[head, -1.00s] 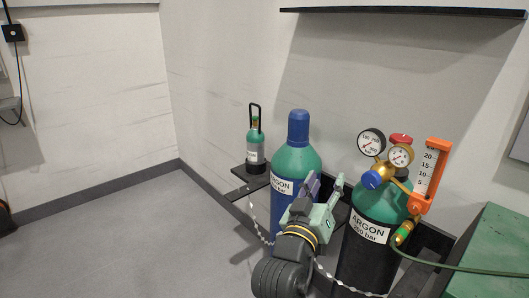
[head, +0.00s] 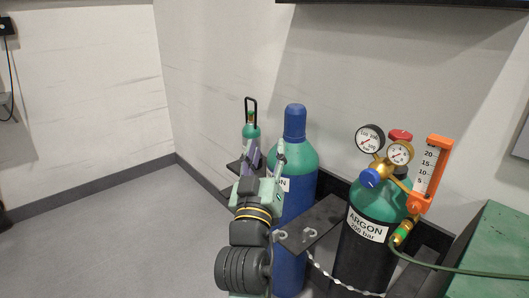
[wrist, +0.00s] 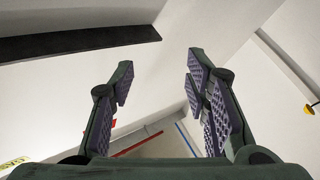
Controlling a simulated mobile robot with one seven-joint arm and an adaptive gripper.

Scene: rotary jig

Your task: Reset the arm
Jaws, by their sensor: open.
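My gripper (head: 267,157) is raised in front of the blue cylinder (head: 295,125) with the green shoulder, at its left side. Its fingers point up and stand apart with nothing between them. In the wrist view the purple ribbed pads of my gripper (wrist: 158,88) show a wide empty gap, with bare wall and floor beyond. My arm hides part of the blue cylinder and its label.
A large argon cylinder (head: 368,227) carries gauges (head: 370,138) and an orange flow meter (head: 430,170) at right. A small green cylinder (head: 250,131) stands behind my gripper. A dark shelf (head: 420,4) is on the wall. A green bench (head: 490,245) is at right. Floor at left is clear.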

